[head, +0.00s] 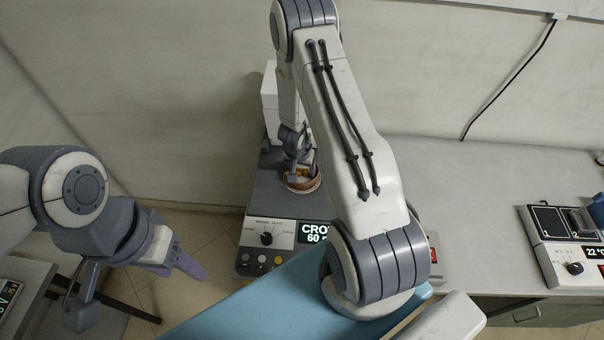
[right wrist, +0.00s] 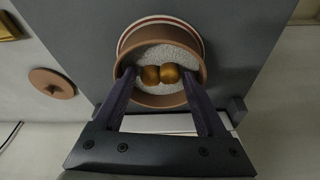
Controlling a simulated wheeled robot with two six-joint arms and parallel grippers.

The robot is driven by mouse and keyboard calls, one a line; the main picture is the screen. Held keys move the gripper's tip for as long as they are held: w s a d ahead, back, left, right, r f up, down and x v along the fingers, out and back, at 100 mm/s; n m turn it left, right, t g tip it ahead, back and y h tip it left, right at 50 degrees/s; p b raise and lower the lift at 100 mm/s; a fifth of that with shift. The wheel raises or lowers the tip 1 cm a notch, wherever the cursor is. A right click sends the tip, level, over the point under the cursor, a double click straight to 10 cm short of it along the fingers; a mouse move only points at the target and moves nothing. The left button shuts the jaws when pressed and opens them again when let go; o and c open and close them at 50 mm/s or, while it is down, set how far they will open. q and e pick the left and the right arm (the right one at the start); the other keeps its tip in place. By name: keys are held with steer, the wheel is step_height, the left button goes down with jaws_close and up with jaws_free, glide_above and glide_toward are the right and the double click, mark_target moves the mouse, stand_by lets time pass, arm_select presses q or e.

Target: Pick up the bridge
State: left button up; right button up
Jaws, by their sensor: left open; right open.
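The bridge (right wrist: 160,75) is two joined gold rounded pieces. It lies on white granular filling inside a round copper-rimmed dish (right wrist: 160,101). In the head view the dish (head: 303,187) sits on top of a grey machine, with a little gold of the bridge (head: 302,172) showing. My right gripper (right wrist: 157,77) is open, its two dark fingers reaching into the dish on either side of the bridge. I cannot tell whether the fingertips touch it. In the head view the right gripper (head: 301,162) is partly hidden. My left gripper (head: 183,262) is open and empty, away at the left.
The grey machine (head: 262,204) has a knob, buttons and a lit display. A light blue surface (head: 262,300) lies in front. A grey counter (head: 470,190) on the right bears another device (head: 562,258) with a display. A copper-coloured disc (right wrist: 52,84) shows left in the wrist view.

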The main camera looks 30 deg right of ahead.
steer(key=c, duration=1.1)
steer(key=shift+r, duration=0.1)
steer(key=shift+r, duration=0.1)
